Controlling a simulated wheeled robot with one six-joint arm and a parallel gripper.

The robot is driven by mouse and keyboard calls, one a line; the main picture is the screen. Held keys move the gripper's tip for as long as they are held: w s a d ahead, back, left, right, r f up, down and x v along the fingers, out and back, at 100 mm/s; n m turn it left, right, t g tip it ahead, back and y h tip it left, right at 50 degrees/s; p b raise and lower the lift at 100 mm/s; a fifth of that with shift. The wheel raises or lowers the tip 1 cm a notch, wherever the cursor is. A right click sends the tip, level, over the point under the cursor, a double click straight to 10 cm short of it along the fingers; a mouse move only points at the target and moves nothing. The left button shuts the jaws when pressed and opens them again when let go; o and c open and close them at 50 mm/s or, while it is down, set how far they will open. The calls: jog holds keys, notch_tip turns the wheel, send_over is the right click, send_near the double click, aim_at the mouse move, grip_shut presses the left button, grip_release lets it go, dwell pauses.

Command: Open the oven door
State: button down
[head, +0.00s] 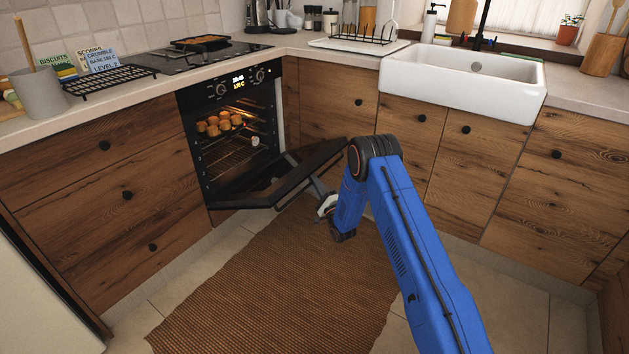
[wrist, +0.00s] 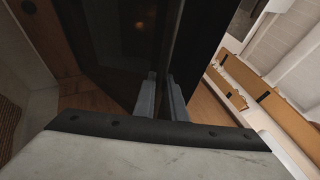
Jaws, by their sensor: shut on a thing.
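The black oven (head: 228,120) is built into the wooden cabinets, its inside lit. The oven door (head: 320,158) stands well open, lowered and sloping out over the floor in the head view. My gripper (head: 312,186) is at the door's outer side. In the wrist view my gripper (wrist: 162,97) has its two fingers on either side of the dark edge of the oven door (wrist: 176,50), shut on it. The exact part gripped is partly hidden by the fingers.
Several muffins (head: 217,124) sit inside the oven above a wire rack. A brown woven rug (head: 285,275) covers the floor below the door. Floor tiles show around the rug.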

dwell(0.4)
jog(key=c, duration=1.8)
grip_release()
jog(key=shift+a+f, duration=0.1)
